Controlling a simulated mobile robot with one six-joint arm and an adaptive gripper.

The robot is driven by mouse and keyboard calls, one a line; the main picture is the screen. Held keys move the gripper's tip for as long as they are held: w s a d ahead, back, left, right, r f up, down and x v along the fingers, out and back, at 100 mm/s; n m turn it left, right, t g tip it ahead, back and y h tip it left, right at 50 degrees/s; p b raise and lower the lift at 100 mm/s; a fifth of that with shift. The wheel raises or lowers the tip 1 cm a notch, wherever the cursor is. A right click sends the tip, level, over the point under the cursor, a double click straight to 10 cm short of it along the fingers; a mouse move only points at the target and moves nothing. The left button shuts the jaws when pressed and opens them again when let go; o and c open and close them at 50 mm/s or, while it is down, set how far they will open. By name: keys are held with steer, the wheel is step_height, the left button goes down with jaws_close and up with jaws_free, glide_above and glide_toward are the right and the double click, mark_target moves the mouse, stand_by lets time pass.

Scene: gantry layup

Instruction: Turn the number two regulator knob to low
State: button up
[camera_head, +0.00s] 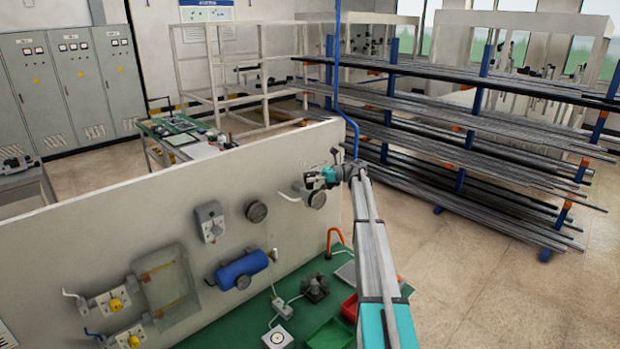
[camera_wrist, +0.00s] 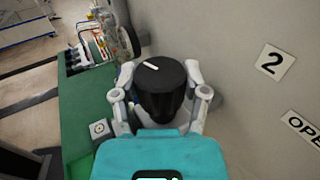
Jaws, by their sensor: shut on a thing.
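The number two regulator knob is a black round knob (camera_wrist: 163,82) with a short white pointer mark near its upper left edge in the wrist view. My gripper (camera_wrist: 162,100) has its two fingers on either side of the knob, shut on it. A white plate with a black "2" (camera_wrist: 275,61) is on the panel to the right of the knob. In the head view my gripper (camera_head: 320,180) is at the top right part of the pale panel (camera_head: 120,215), and the knob cannot be made out there.
A partly cut-off "OPE" plate (camera_wrist: 303,127) is at the wrist view's right edge. A green bench (camera_head: 310,310) lies below; pipe racks (camera_head: 470,140) stand behind.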

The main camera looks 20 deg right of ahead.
steer(key=shift+w+n+g, duration=0.15)
steer(key=shift+n+g, duration=0.65)
steer(key=shift+g, duration=0.5)
steer(key=o, duration=1.2)
steer(key=shift+c, duration=0.2)
steer(key=shift+a, duration=0.1)
steer(key=shift+s+t, duration=0.2)
steer(key=shift+t, duration=0.1)
